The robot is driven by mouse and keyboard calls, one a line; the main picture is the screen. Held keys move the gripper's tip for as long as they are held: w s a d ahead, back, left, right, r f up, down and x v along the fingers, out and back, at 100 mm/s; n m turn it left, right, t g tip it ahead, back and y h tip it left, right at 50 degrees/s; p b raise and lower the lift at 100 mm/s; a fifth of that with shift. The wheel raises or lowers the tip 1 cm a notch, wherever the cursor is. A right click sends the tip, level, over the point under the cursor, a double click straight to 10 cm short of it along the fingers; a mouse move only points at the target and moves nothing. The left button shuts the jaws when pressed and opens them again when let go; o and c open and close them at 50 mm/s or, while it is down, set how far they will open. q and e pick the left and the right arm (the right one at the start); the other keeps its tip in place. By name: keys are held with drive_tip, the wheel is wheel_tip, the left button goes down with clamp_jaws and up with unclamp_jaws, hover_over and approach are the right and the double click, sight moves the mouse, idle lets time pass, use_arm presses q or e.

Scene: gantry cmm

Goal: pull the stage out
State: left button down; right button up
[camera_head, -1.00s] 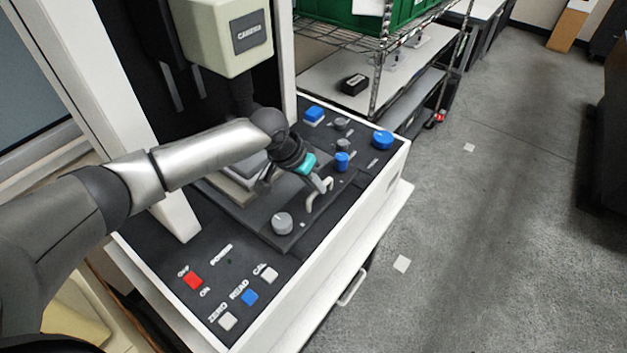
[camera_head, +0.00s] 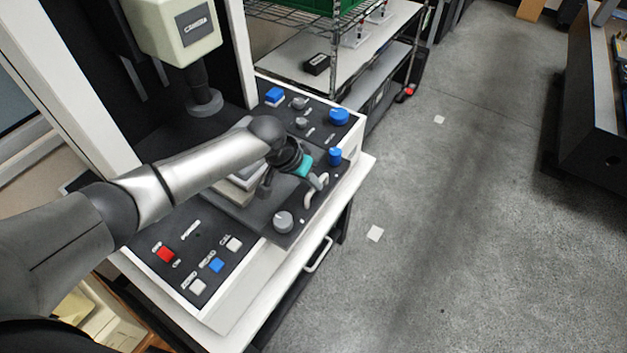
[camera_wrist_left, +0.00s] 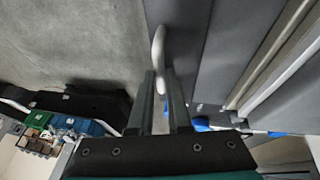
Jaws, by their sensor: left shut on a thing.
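The stage (camera_head: 255,212) is a dark grey sliding plate with a round grey knob (camera_head: 283,221) and a light grey curved handle (camera_head: 314,192) on its front part. It juts out past the front edge of the white-sided machine base. My left gripper (camera_head: 319,178), with a teal band, is shut on the handle. In the left wrist view, the two fingers (camera_wrist_left: 164,85) close around the pale handle (camera_wrist_left: 158,52), next to the dark stage (camera_wrist_left: 178,30). My forearm hides part of the stage. My right gripper is not in view.
The control panel has a red switch (camera_head: 165,254) and several buttons at its near left; a blue knob (camera_head: 338,116) sits at the far right. The cream camera head (camera_head: 170,25) hangs above. A wire shelf (camera_head: 300,30) stands behind. Grey floor (camera_head: 450,220) at right is open.

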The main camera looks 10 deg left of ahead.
use_arm(q)
drive_tip(key=c, duration=1.1)
unclamp_jaws()
drive_tip(key=shift+a, duration=0.15)
drive_tip(key=shift+o, duration=1.2)
drive_tip(key=shift+r, duration=0.1)
drive_tip(key=v, duration=1.5)
drive_tip(key=shift+p, duration=0.45)
